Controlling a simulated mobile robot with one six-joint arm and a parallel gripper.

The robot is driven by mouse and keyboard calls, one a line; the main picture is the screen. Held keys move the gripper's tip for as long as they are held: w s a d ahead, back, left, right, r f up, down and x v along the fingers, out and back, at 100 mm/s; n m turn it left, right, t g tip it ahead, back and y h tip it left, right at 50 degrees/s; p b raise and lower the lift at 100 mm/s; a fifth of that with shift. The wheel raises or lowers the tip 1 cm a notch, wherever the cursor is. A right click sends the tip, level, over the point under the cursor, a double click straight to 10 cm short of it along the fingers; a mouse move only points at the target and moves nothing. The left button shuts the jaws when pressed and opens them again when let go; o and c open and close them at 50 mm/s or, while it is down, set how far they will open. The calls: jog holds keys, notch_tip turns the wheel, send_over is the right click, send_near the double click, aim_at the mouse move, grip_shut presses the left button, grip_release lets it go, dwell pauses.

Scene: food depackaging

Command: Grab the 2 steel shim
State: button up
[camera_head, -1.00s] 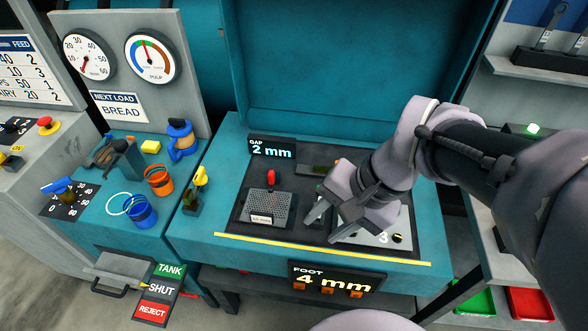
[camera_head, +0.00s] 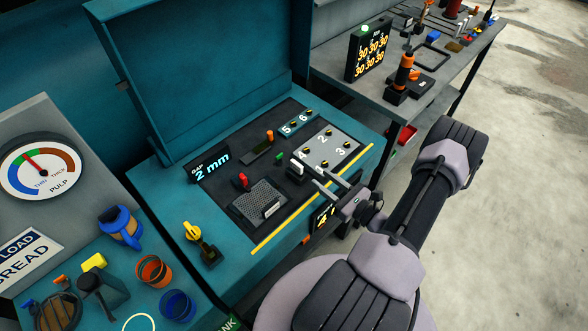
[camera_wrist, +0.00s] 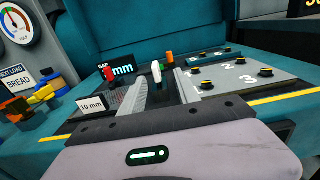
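No part reads clearly as a steel shim marked 2. A small white upright tab (camera_head: 297,167) stands on the dark deck beside the grey plate numbered 1 to 3 (camera_head: 338,160); it also shows in the wrist view (camera_wrist: 157,72). My gripper (camera_head: 325,186) is low at the plate's front left corner, its fingers apart. In the wrist view the fingers (camera_wrist: 158,90) stand either side of the line to the white tab, with nothing visibly held. I cannot tell whether they touch the tab or plate.
A grey mesh block (camera_head: 260,203) with a label and a red-handled piece (camera_head: 244,181) stand left of the gripper. An orange-topped piece (camera_head: 269,135) and a strip numbered 5 and 6 (camera_head: 296,124) lie behind. The raised teal lid (camera_head: 190,75) rises at the back.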

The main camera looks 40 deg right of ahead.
aim_at(302, 168)
jog(key=w, duration=0.4)
jog(key=w+a, duration=0.1)
jog(key=w, duration=0.3)
jog(key=w+a+b, duration=0.1)
jog(key=w, duration=0.2)
jog(key=shift+s, duration=0.15)
grip_shut()
